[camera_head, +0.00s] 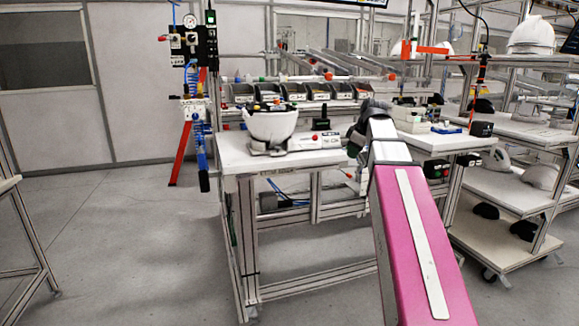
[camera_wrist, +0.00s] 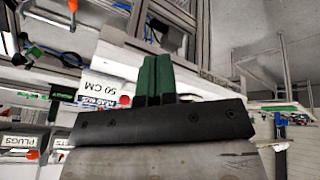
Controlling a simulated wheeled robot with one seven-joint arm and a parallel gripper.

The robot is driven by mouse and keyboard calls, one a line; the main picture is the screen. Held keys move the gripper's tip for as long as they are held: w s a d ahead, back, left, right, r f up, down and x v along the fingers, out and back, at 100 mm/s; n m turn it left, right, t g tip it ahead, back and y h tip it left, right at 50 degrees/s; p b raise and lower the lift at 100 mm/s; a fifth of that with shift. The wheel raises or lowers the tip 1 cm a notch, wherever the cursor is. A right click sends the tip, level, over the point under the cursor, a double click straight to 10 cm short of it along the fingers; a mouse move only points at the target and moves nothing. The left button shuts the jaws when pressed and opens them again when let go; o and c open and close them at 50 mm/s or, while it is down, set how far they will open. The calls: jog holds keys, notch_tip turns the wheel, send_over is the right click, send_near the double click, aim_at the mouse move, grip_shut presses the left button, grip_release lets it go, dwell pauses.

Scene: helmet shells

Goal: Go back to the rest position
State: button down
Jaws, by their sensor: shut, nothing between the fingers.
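My gripper shows in the wrist view with its two green fingers (camera_wrist: 157,78) pressed together and nothing held between them. In the head view my pink arm reaches up from the lower right toward the workbench, and its dark end hides most of the gripper. A white helmet shell (camera_head: 271,124) sits upside down in a holder on the white workbench (camera_head: 235,158), left of my arm. The gripper is apart from the shell.
A row of dark bins (camera_head: 300,92) stands at the back of the bench. A shelf trolley (camera_head: 520,198) with several helmet shells is at the right. A post with gauges and blue hoses (camera_head: 196,80) stands at the left. The floor (camera_head: 120,240) on the left is clear.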

jog(key=s+a+f+m+g+h, duration=0.1)
jog(key=s+f+m, duration=0.2)
jog(key=f, duration=0.9)
jog(key=s+a+f+m+g, duration=0.1)
jog(key=s+f+m, duration=0.25)
jog(key=f, duration=0.95)
jog(key=s+a+f+m+g+h, duration=0.1)
jog(key=s+f+m, duration=0.2)
jog(key=s+f, duration=0.3)
jog(key=s+a+f+m, duration=0.1)
jog(key=s+f+m, duration=0.2)
jog(key=f, duration=0.9)
jog(key=s, duration=0.3)
jog(key=shift+s+f+g+h, duration=0.15)
jog(key=shift+s+g+h, duration=0.15)
jog(key=shift+g+h, duration=0.1)
